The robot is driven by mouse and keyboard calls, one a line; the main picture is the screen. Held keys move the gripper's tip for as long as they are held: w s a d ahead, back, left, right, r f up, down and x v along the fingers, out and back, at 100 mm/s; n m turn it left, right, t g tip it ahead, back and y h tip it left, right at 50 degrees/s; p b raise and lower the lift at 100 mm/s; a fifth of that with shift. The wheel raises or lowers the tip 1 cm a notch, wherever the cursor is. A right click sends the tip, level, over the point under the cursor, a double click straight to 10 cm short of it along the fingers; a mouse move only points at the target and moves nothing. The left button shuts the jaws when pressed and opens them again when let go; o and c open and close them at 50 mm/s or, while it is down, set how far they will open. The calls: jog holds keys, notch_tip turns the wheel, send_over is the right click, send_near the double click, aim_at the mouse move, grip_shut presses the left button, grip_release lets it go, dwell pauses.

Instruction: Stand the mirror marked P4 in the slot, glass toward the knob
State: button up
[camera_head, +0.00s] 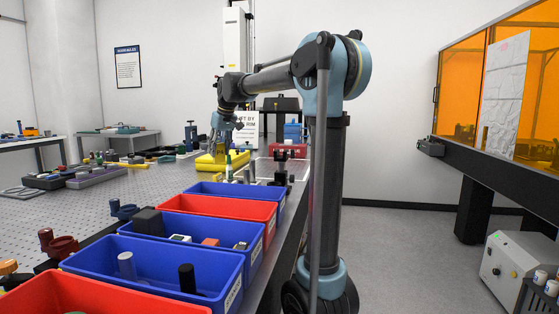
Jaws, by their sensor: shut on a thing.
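My gripper (222,148) points down over the yellow block-like holder (218,161) on the optical table. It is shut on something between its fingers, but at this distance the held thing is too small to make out. I cannot read a P4 mark anywhere. The slot and the knob cannot be told apart from the small parts around the yellow holder.
Blue and red bins (205,229) line the table's right edge in front of my gripper. Small optical mounts (281,165) stand to its right. A red box (288,150) stands behind them. The perforated table top (110,203) has free room at the left.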

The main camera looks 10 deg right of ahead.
jog(key=shift+a, duration=0.15)
jog(key=shift+s+d+r+m, duration=0.15)
jog(key=shift+d+m, duration=0.3)
jog(key=shift+m, duration=0.05)
jog(key=s+d+r+m+g+h, duration=0.2)
jog(key=s+d+r+m, duration=0.15)
jog(key=d+m, duration=0.5)
jog(key=s+d+r+m+g+h, duration=0.25)
jog(key=d+r+m, duration=0.35)
jog(key=m, duration=0.4)
jog(key=s+d+r+m+g+h, duration=0.1)
jog(key=s+d+r+m+h, duration=0.2)
jog(key=d+m, duration=0.65)
jog(key=shift+y, duration=0.55)
jog(key=shift+s+a+f, duration=0.1)
jog(key=shift+a+f, duration=0.05)
jog(key=shift+f, duration=1.35)
jog(key=shift+s+a+f, duration=0.15)
jog(key=shift+f, duration=1.4)
jog(key=shift+s+a+f, duration=0.1)
jog(key=shift+a+f, duration=0.05)
jog(key=shift+f, duration=1.35)
jog(key=shift+f, duration=0.1)
jog(key=o, duration=1.1)
